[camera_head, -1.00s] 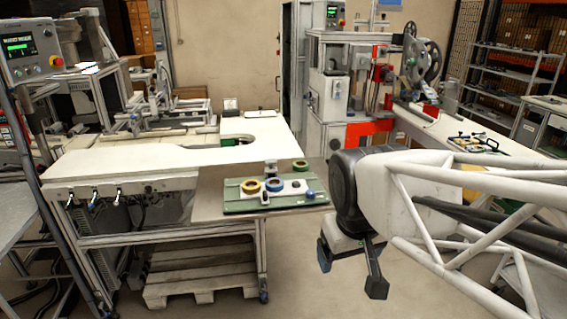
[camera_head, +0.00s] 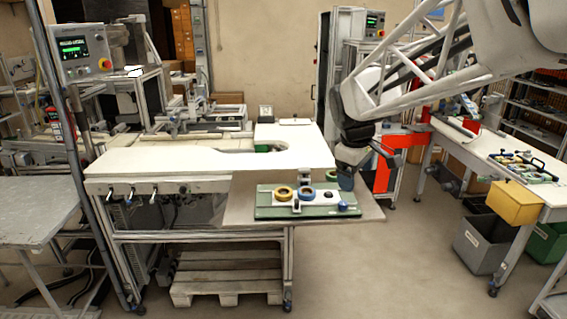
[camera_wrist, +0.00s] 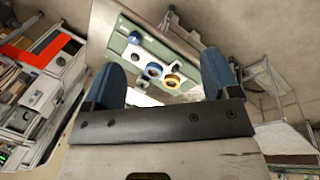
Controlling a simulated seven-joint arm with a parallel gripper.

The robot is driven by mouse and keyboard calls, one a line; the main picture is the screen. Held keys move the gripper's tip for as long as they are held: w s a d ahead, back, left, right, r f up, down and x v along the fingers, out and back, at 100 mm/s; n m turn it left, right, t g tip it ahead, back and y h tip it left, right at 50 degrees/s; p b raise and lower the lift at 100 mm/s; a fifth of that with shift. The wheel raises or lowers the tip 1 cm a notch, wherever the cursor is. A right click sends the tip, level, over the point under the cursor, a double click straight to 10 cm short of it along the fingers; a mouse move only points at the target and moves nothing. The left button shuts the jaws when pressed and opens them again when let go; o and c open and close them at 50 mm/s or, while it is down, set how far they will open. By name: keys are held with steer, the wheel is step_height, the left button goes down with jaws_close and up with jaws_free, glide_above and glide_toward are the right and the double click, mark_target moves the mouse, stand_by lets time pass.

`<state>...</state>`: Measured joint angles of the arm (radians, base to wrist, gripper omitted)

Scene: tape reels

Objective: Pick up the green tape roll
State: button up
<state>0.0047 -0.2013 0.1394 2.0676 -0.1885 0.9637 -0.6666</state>
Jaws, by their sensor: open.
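In the wrist view, these blue (camera_wrist: 153,70) and yellow (camera_wrist: 172,80) rolls show between my blue fingertips. My gripper (camera_wrist: 161,66) is open and empty, near the tray's back right side.
The tray rests on a brown board (camera_head: 236,207) beside a white worktable (camera_head: 150,165). A blue knob (camera_head: 343,206) and a small dark holder (camera_head: 304,174) stand on the tray. A yellow bin (camera_head: 514,203) hangs at a bench on the right. The floor between is clear.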

steer(key=w+f+n, duration=0.1)
steer(key=w+n, duration=0.2)
steer(key=w, duration=0.9)
steer(key=n+h, duration=0.2)
steer(key=n, duration=0.8)
glide_toward(334, 172)
steer(key=shift+s+d+f+g, duration=0.15)
steer(key=shift+s+g, duration=0.25)
steer(key=shift+s, duration=0.45)
steer(key=shift+w+f+h, duration=0.3)
steer(key=shift+w, duration=0.15)
steer(key=shift+x, duration=1.3)
steer(key=shift+x, duration=2.55)
